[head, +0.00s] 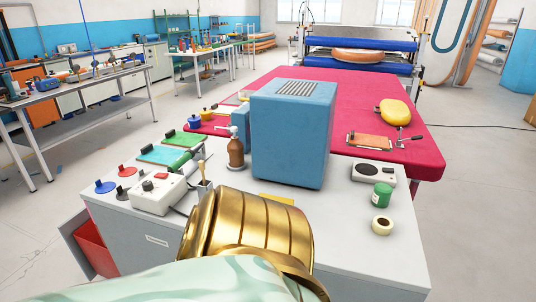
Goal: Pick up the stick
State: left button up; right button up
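A thin tan stick (201,168) stands upright on the white cabinet top, left of the brown bottle (236,152). Its lower end seems to sit in a small grey holder (205,187), partly hidden by a large gold arm link of mine in the foreground. Neither of my grippers shows in the head view. I cannot tell what lies behind the gold link.
A blue box (293,135) stands right of the bottle. A red table (350,105) extends behind.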

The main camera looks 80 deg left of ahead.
aim_at(202, 163)
jog(key=u, duration=3)
